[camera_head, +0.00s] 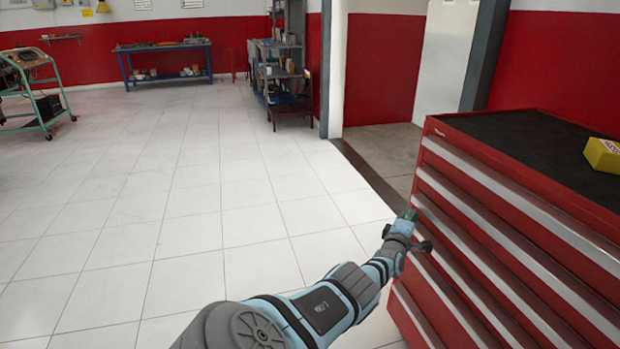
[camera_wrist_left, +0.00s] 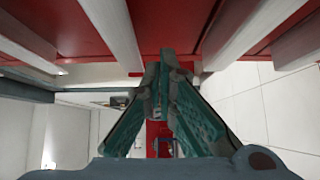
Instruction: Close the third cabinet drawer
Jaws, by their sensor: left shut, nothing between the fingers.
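The red tool cabinet (camera_head: 590,211) stands at the right of the head view, with several drawers with pale handle strips. The third drawer from the top (camera_head: 482,262) shows its front, running down to the right; how far it stands out cannot be told. My left gripper (camera_head: 409,215) is shut and empty at the far left end of the drawer fronts, near the third one. In the left wrist view its fingers (camera_wrist_left: 166,55) meet close to red drawer fronts and pale handle strips (camera_wrist_left: 113,35); contact cannot be told. My right gripper is out of view.
A yellow box (camera_head: 603,154) lies on the cabinet's black top. A grey shelf unit (camera_head: 288,62) and a blue workbench (camera_head: 166,48) stand at the back. A green wheeled stand (camera_head: 38,98) is at the left. The white tiled floor is clear left of the cabinet.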

